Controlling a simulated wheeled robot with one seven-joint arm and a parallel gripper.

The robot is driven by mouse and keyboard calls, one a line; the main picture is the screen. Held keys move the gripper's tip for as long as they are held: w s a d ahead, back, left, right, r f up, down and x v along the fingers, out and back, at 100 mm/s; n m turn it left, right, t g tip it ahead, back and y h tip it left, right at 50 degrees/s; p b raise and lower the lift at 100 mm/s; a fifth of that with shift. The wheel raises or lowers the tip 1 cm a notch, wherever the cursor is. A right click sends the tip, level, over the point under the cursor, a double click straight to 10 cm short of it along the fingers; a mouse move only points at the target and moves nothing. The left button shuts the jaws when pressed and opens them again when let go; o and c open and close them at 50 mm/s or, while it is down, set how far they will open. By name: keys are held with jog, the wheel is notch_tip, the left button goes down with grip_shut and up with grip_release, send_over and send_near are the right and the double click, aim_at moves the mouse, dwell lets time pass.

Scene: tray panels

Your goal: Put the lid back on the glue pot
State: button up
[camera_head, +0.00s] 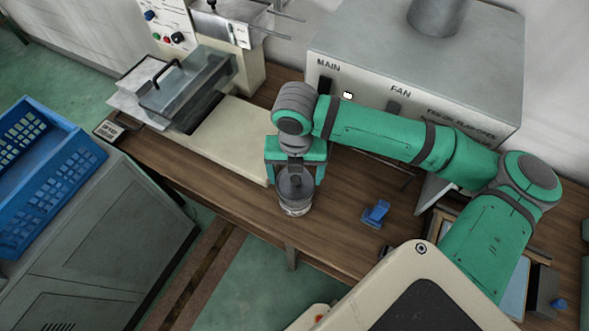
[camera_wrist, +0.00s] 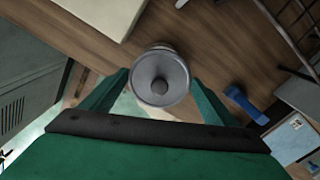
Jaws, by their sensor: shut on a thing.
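My gripper (camera_head: 296,178) points down at the front part of the wooden bench, its teal fingers closed around a round grey lid. In the wrist view the lid (camera_wrist: 175,91) is seen from above, with a dark knob in its middle, between the fingers. The glue pot (camera_head: 295,209) is a grey, glass-like round vessel directly below my gripper, standing upright near the bench's front edge. A pale rim (camera_wrist: 161,47) shows just beyond the lid. The fingers hide much of the lid from the head camera, and I cannot tell whether it touches the pot.
A small blue object (camera_head: 376,213) lies on the bench (camera_head: 340,240) to the right. A cream machine (camera_head: 225,140) stands left, and a large grey cabinet marked MAIN and FAN (camera_head: 410,75) stands behind. A blue crate (camera_head: 75,165) is at far left. Bare wood lies between.

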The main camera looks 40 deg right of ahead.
jog(key=shift+f, duration=2.2)
jog(key=shift+f, duration=0.1)
jog(key=shift+s+d, duration=0.1)
jog(key=shift+f, duration=0.1)
dwell(0.8)
jog(key=o, duration=1)
